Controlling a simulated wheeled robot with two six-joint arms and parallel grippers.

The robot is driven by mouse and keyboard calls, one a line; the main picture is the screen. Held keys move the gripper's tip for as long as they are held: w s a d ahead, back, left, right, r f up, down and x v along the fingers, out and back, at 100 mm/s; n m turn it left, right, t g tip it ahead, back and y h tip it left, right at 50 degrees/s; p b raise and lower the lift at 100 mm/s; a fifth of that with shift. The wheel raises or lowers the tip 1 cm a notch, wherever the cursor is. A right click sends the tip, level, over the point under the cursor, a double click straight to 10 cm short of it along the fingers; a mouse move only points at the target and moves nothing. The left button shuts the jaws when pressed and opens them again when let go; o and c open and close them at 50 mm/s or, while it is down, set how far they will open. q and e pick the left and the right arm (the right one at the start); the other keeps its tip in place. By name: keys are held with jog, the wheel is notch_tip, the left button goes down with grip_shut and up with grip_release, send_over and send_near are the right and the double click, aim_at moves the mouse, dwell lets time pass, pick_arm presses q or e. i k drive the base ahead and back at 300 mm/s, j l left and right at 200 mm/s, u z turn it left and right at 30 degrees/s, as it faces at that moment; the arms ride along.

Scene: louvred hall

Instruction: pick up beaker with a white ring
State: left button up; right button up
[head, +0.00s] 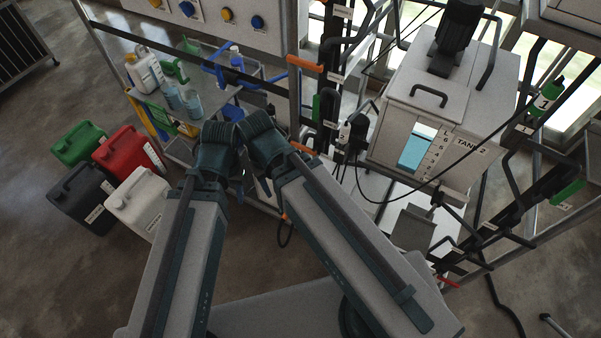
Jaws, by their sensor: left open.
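Two clear beakers with pale blue contents stand close together on the wheeled rack's shelf at the upper left, one beaker (172,95) left of the other beaker (193,102). A white ring cannot be made out on either. My left arm's dark end (217,136) shows just right of and nearer than the beakers, apart from them. My left gripper is open with nothing seen in it; its fingertips are hard to make out against the dark joints.
Green (79,143), red (128,150), black (82,197) and white (137,202) canisters stand on the floor left. A tank (420,105) with pipes fills the right. Floor at lower left is clear.

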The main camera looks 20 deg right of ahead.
aim_at(171, 93)
jog(key=i+j+z, duration=0.1)
jog(key=z, duration=0.25)
jog(key=j+z, duration=0.35)
jog(key=i+j+z, duration=0.1)
jog(key=z, duration=0.3)
jog(key=j+z, duration=0.2)
jog(key=j, duration=0.8)
jog(key=k+j+z, duration=0.2)
jog(key=j, duration=0.8)
jog(key=i, duration=0.05)
